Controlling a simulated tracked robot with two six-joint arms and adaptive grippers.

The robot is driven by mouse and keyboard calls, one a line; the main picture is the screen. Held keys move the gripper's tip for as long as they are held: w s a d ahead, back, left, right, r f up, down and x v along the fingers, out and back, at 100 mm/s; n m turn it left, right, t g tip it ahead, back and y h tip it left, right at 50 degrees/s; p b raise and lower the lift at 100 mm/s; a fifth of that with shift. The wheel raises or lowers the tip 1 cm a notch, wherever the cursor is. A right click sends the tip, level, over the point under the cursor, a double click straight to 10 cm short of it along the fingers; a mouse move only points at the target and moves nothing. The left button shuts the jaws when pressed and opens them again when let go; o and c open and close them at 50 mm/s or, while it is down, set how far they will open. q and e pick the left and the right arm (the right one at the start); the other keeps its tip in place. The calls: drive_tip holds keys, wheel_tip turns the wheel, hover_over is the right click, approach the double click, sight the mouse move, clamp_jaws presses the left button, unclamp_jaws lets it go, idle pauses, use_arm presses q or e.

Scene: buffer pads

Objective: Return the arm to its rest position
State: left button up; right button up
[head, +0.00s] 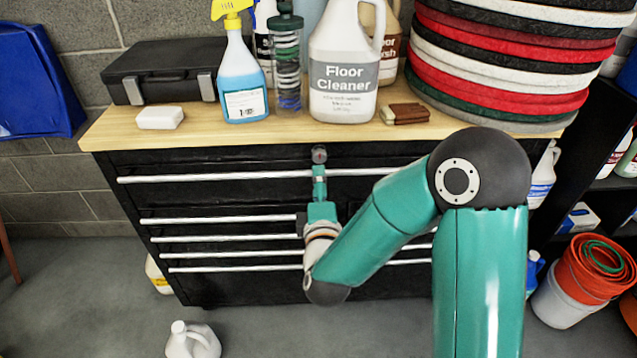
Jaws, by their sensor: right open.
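My right arm comes in from the lower right, bends at a dark elbow, and reaches toward the front of the black drawer cabinet (240,215). My right gripper (319,156) is small in the head view, in front of the top drawer near its long handle. It is open and I see nothing held in it. I cannot tell whether it touches the cabinet. A tall stack of buffer pads (500,68) in red, white, black, grey and green stands on the right end of the wooden bench top (285,126). My left gripper is not in view.
The bench holds a floor cleaner jug (344,75), blue spray bottle (241,80), clear cylinder (288,60), black case (165,72), white block (160,117) and brown block (405,114). A white jug (192,340) stands on the floor. Orange buckets (590,275) are at right.

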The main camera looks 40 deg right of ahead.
idle(0.3)
drive_tip(key=s+a+f+g+y+p, duration=0.25)
drive_tip(key=a+f+p, duration=0.2)
drive_tip(key=f, duration=0.35)
drive_tip(key=s+a+f+g+y+p, duration=0.1)
drive_tip(key=a+f+g+y+p, duration=0.25)
drive_tip(key=f+p, duration=0.3)
drive_tip(key=s+a+f+m+g+y, duration=0.3)
drive_tip(key=s+a+f+m+g, duration=0.1)
drive_tip(key=s+m, duration=0.3)
drive_tip(key=s+a+f+m+g+y, duration=0.4)
drive_tip(key=s+a+f+m, duration=0.2)
drive_tip(key=s, duration=0.4)
drive_tip(key=shift+s+a+m+g, duration=0.25)
drive_tip(key=shift+a+m+g, duration=0.2)
drive_tip(key=shift+a, duration=0.25)
